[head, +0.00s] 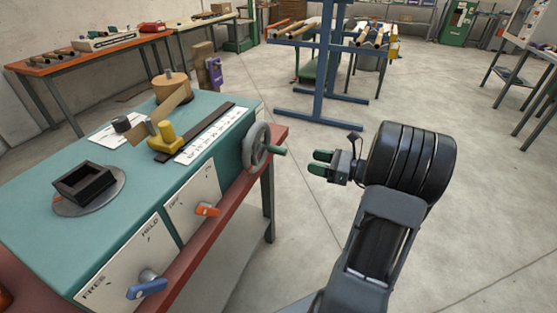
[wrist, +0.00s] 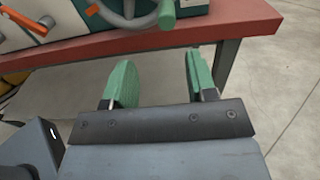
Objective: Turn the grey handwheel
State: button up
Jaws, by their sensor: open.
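The grey handwheel (head: 257,146) is mounted on the right end of the teal machine's front side in the head view. A green handle (head: 278,151) sticks out from its rim toward the right. In the wrist view the lower part of the wheel (wrist: 128,18) and its green handle (wrist: 166,14) show at the top edge; the rest is cut off. My gripper (head: 318,163) is to the right of the handle, apart from it, with its green fingers pointing toward the machine. The fingers are spread, with nothing between them in the wrist view (wrist: 155,85).
The teal machine (head: 60,235) stands on a red bench (head: 215,228). An orange lever (head: 207,209) and a blue lever (head: 147,287) stick out from its front panels. A blue rack (head: 322,80) stands behind. Bare floor lies around my arm.

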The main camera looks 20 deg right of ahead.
aim_at(286, 153)
jog(key=shift+m, duration=0.3)
jog(key=x, duration=0.8)
jog(key=b+x, duration=0.1)
jog(key=x, duration=0.4)
jog(key=shift+w+d, duration=0.35)
jog(key=shift+c, duration=0.2)
grip_shut()
